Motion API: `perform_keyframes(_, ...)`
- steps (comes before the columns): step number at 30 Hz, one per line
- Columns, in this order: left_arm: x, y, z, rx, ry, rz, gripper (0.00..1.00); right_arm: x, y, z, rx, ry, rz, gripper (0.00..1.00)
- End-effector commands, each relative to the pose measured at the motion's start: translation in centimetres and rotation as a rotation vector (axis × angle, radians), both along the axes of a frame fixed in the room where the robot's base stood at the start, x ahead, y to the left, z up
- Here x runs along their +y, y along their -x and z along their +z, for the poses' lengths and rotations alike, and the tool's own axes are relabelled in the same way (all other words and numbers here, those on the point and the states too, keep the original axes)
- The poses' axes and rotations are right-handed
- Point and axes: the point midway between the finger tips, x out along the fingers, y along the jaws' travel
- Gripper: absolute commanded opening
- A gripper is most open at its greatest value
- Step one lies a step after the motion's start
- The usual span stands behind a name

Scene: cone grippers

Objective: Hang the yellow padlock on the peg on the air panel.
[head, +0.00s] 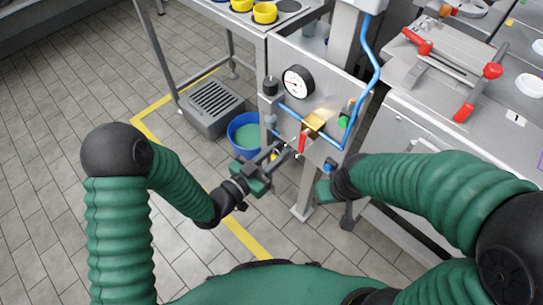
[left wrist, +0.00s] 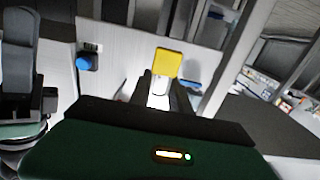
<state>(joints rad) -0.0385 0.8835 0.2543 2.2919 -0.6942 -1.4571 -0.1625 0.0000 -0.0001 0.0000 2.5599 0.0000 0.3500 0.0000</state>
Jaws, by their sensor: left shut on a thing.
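The air panel (head: 322,88) is a grey metal plate with a round gauge, blue tubing and a red-handled valve. My left gripper (head: 279,150) is in front of its lower left part, shut on the yellow padlock (head: 275,155). In the left wrist view the padlock's square yellow body (left wrist: 167,64) shows just past the fingertips (left wrist: 161,88), with a pale piece, seemingly its shackle, between them. I cannot make out the peg clearly, nor whether the padlock touches the panel. My right gripper (head: 347,212) is low beside the panel's lower right; its fingers are mostly hidden.
A brass fitting (head: 314,122) and a red valve handle (head: 302,141) stick out near my left gripper. A blue button (head: 329,165) is at the lower right. A blue bucket (head: 243,131) stands on the floor to the left. A bench (head: 455,125) stands at right.

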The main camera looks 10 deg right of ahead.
Motion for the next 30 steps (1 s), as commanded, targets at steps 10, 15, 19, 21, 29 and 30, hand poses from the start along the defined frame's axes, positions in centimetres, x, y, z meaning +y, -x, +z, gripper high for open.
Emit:
perform_keyframes(10,-2.0,-1.5,-0.3,-0.001,0.002,-0.001,0.0,0.0,0.0,-0.4,0.0,0.0,0.0,0.36)
perform_keyframes(15,-2.8,-2.2,-0.7,-0.001,0.002,0.0,0.0,0.0,0.0,-1.0,0.0,0.0,0.0,0.36)
perform_keyframes(19,-3.3,-2.5,-1.0,-0.001,0.001,0.0,0.0,0.0,0.0,-1.2,0.0,0.0,0.0,0.36)
perform_keyframes(21,-3.4,-2.6,-1.1,-0.001,0.001,0.0,0.0,0.0,0.0,-1.3,0.0,0.0,0.0,0.36)
perform_keyframes(29,-3.5,-2.7,-1.1,0.001,0.001,0.0,0.0,0.0,0.0,-1.3,0.0,0.0,0.0,0.36)
perform_keyframes(30,-3.5,-2.7,-1.1,0.001,0.001,0.0,0.0,0.0,0.0,-1.3,0.0,0.0,0.0,0.36)
